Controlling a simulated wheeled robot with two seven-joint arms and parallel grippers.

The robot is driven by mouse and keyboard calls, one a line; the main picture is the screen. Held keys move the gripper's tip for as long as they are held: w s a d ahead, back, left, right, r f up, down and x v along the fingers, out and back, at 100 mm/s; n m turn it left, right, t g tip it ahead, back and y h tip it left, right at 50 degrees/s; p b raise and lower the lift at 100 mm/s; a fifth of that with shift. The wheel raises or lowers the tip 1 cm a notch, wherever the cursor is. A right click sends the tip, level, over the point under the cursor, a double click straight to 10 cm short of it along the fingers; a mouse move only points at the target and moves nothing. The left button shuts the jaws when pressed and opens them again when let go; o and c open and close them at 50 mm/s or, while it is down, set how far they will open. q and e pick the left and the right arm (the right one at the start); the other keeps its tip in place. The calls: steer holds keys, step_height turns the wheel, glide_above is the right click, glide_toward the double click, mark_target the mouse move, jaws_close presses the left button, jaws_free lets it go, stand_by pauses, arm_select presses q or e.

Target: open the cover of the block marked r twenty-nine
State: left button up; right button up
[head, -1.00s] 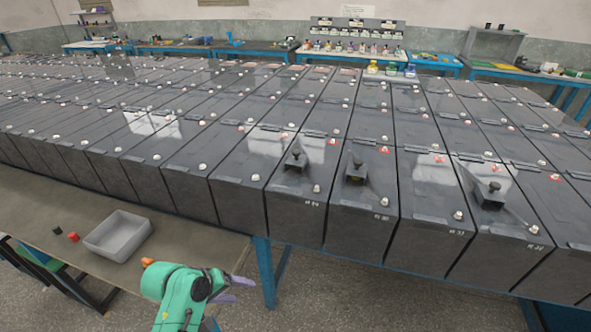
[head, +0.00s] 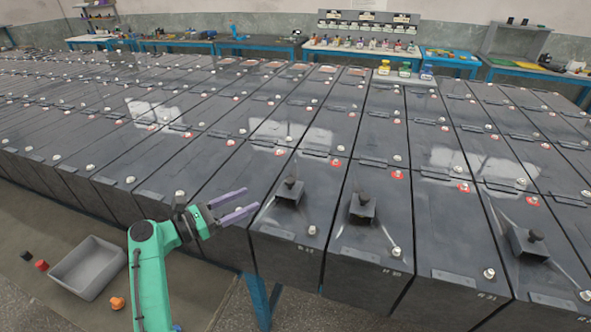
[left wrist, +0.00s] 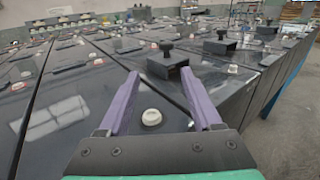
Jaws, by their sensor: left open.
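The block marked R 29 (head: 278,240) is dark grey, in the front row; its label is small and faint. Its cover (head: 288,195) is a small dark box-like piece with a black knob, on the block's top, and looks closed. My left gripper (head: 252,197) is open and empty, with purple fingers pointing right, just left of this cover and apart from it. In the left wrist view the nearest knobbed cover (left wrist: 168,64), seemingly the same one, stands just beyond the fingertips (left wrist: 160,73). A white cap (left wrist: 151,117) shows between the fingers. My right gripper is not in view.
White and red caps stud the block tops. A grey bin (head: 88,267), a red piece (head: 41,265) and an orange piece (head: 117,303) lie at lower left.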

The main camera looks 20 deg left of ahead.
mark_target(289, 180)
arm_select(q)
steer(key=shift+w+d+r, duration=0.1)
steer(key=shift+d+r, duration=0.2)
steer(key=shift+d, duration=0.05)
steer(key=d, duration=0.1)
steer(key=w+d+r+p, duration=0.1)
steer(key=shift+d+r, duration=0.15)
steer(key=shift+d, duration=0.15)
steer(key=shift+p+x, duration=0.4)
steer(key=shift+x, duration=0.75)
steer(key=x, duration=0.5)
steer(key=shift+w+a+f+p, duration=0.2)
steer(key=shift+w+f+p, duration=0.05)
steer(key=shift+f+p, duration=0.1)
steer(key=shift+x, duration=1.1)
steer(key=shift+d, duration=0.1)
steer(key=c, duration=0.3)
jaws_close()
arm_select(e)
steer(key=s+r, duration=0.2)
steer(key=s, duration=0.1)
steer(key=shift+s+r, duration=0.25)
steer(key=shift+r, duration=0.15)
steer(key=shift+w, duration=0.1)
